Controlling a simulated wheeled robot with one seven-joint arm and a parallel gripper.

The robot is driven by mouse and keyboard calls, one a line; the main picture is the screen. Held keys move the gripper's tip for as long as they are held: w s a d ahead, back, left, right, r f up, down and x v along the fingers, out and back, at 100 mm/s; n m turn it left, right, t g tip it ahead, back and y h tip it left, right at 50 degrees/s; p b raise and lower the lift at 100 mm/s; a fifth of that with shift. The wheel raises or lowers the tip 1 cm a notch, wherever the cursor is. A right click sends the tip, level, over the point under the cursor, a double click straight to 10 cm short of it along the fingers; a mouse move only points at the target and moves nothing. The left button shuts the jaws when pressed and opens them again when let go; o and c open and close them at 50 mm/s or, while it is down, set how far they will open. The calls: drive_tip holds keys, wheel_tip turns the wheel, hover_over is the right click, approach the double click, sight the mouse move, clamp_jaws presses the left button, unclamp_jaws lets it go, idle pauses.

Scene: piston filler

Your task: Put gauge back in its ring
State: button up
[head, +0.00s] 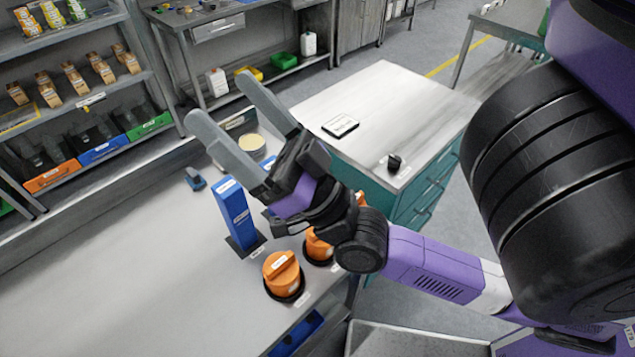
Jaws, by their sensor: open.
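My gripper (217,98) is open and empty. Its two grey fingers point up and left above the far end of the grey bench (110,260). An orange round part with a raised bar (281,268) sits in a black ring (289,297) near the bench's right edge. A second orange part (317,246) stands behind it, partly hidden by my wrist. A tall blue labelled block (232,212) stands upright on a dark square base, left of my wrist. I cannot tell which of these is the gauge; its label is too small to read.
A beige-topped round pot (252,145) stands behind the fingers. A teal cabinet (430,185) carries a black knob-like piece (394,163) and a flat device (340,126). Shelves (75,105) line the left. The bench's left front is clear.

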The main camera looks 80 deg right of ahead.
drive_tip(key=s+a+f+n+g+y, duration=0.1)
drive_tip(key=s+a+f+g, duration=0.3)
drive_tip(key=f, duration=0.5)
drive_tip(key=s+a+f+n+g+y, duration=0.2)
drive_tip(key=s+a+f+g, duration=0.2)
drive_tip(key=f, duration=0.4)
drive_tip(key=s+a+f+n+g+y, duration=0.1)
drive_tip(key=s+a+f+g, duration=0.3)
drive_tip(key=f, duration=0.5)
drive_tip(key=shift+a+f+n+y, duration=0.3)
drive_tip(key=shift+a+n+y, duration=0.1)
drive_tip(key=shift+y, duration=0.2)
drive_tip(key=shift+f, duration=0.1)
drive_tip(key=shift+f+b, duration=0.95)
drive_tip(key=shift+b, duration=0.1)
